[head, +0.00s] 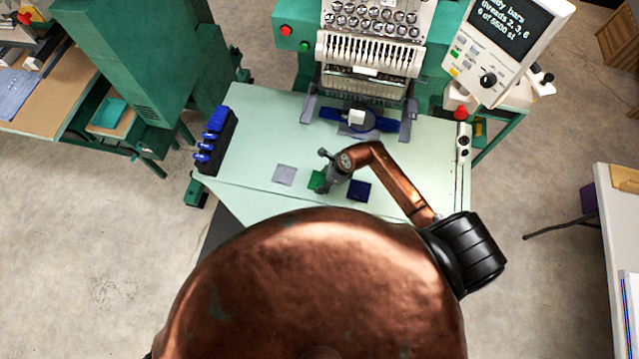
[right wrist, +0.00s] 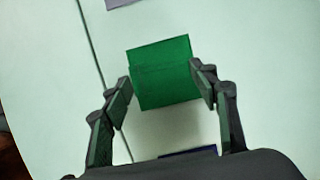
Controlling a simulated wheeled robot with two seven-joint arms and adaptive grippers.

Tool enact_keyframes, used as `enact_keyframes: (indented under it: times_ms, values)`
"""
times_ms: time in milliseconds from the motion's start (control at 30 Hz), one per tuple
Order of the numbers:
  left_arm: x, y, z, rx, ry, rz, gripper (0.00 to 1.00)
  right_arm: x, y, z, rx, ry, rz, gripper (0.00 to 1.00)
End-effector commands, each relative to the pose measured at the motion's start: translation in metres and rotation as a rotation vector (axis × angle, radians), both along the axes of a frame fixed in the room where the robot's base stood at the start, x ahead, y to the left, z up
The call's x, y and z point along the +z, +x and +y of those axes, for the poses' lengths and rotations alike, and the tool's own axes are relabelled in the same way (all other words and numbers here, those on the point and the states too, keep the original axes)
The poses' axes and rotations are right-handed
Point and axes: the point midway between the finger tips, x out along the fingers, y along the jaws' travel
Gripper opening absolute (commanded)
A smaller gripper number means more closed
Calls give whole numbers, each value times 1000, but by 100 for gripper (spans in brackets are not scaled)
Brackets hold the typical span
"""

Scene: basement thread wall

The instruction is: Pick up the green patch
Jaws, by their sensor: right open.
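The green patch (head: 317,180) lies on the pale green table between a grey patch and a dark blue patch. My right gripper (head: 325,187) is over it and hides part of it in the head view. In the right wrist view the green patch (right wrist: 162,72) is a flat square, and the fingertips of my open right gripper (right wrist: 162,84) are on either side of its near part. I cannot tell whether the fingers touch it. My left gripper is not in view.
The grey patch (head: 284,174) lies left and the dark blue patch (head: 359,190) lies right on the table (head: 250,130). A rack of blue spools (head: 215,140) stands at the table's left edge. The embroidery machine (head: 368,55) stands behind, with its control panel (head: 505,50) at right.

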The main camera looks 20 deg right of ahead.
Motion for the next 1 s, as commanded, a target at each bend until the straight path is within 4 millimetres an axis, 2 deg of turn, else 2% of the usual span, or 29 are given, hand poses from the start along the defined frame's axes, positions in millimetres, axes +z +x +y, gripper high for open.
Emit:
enact_keyframes:
  times_ms: [33,400,1000]
  values:
    - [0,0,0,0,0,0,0,0,0,-1,0,-1,0,49]
    - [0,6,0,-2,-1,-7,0,0,0,-1,-1,-1,0,25]
    - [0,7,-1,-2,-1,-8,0,-1,0,-2,-2,-4,0,7]
